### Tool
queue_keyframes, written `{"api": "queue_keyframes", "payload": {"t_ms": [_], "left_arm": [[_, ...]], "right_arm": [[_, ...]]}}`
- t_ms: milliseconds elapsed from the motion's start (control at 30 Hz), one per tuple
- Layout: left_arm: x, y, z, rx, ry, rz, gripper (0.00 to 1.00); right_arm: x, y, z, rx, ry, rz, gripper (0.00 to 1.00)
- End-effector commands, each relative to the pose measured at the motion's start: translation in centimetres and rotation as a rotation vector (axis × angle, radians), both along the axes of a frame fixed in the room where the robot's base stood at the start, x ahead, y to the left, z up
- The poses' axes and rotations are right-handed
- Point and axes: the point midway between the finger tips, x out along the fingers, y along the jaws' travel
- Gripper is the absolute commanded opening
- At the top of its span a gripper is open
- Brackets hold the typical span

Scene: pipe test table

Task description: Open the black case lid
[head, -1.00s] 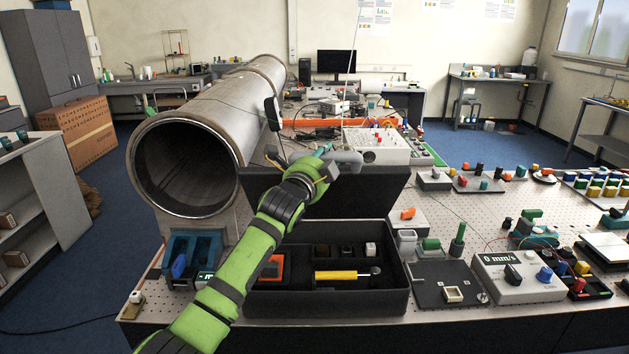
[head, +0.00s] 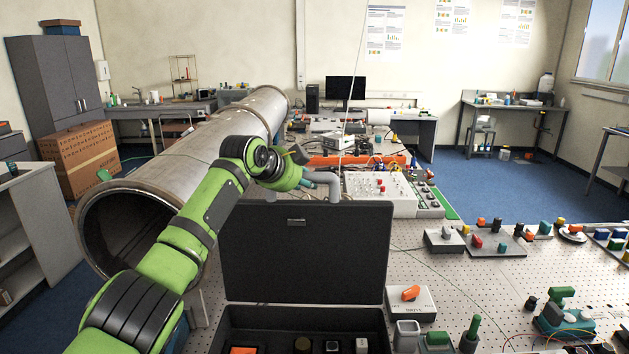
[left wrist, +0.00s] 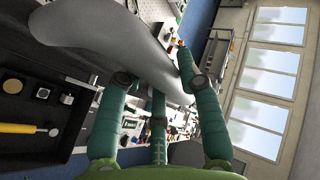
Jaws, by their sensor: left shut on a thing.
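The black case (head: 300,318) lies open at the bottom of the head view. Its lid (head: 305,255) stands about upright at the back, its dark inner panel and a small latch facing me. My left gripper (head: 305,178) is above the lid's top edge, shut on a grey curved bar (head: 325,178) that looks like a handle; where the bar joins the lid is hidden. In the left wrist view, the teal fingers (left wrist: 155,68) are around this large grey bar (left wrist: 100,38). The case interior (left wrist: 60,70) also shows there, with a yellow tool. My right gripper is not in view.
A big metal pipe (head: 200,150) lies left of and behind the lid, close to my left arm. A white control box (head: 380,193) stands behind the lid at right. An orange-topped box (head: 411,300) sits right of the case. Some perforated tabletop (head: 455,275) is clear.

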Motion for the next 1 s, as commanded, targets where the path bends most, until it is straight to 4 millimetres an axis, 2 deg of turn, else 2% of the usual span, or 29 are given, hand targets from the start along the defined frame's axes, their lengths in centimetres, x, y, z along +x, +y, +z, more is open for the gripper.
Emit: {"api": "queue_keyframes", "payload": {"t_ms": [467,500,533,1000], "left_arm": [[-0.1,0.0,0.3,-0.006,0.007,-0.007,0.00],[-0.1,0.0,0.3,-0.007,0.007,-0.006,0.47],[-0.1,0.0,0.3,-0.006,0.007,-0.007,0.59],[-0.3,0.4,0.3,-0.003,0.010,-0.004,0.60]], "right_arm": [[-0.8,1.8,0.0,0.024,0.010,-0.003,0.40],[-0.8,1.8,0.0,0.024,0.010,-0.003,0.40],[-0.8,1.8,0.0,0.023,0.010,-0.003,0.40],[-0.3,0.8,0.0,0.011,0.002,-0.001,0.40]]}}
